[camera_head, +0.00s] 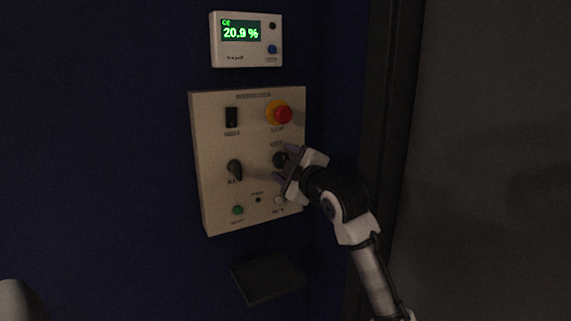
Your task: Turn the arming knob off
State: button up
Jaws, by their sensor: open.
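A beige control panel (215,130) is fixed to the dark blue wall. A dark knob (280,159) sits at its right middle, and another dark knob (235,170) at its left middle. The labels are too small and dim to tell which is the arming knob. My gripper (284,165) comes from the right and is open at the right knob, one finger near its upper side and one near its lower side. I cannot tell whether the fingers touch the knob. My gripper hides part of the panel's right edge.
A red emergency button on a yellow base (281,113) is above the right knob. A black switch (231,118), a green button (238,210) and a pale button (279,200) are also on the panel. A display unit (245,58) reading 20.9 % hangs above; a dark ledge (268,279) is below.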

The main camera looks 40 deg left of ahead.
jog(key=b+v, duration=0.2)
jog(key=v, duration=1.1)
jog(key=shift+d, duration=0.25)
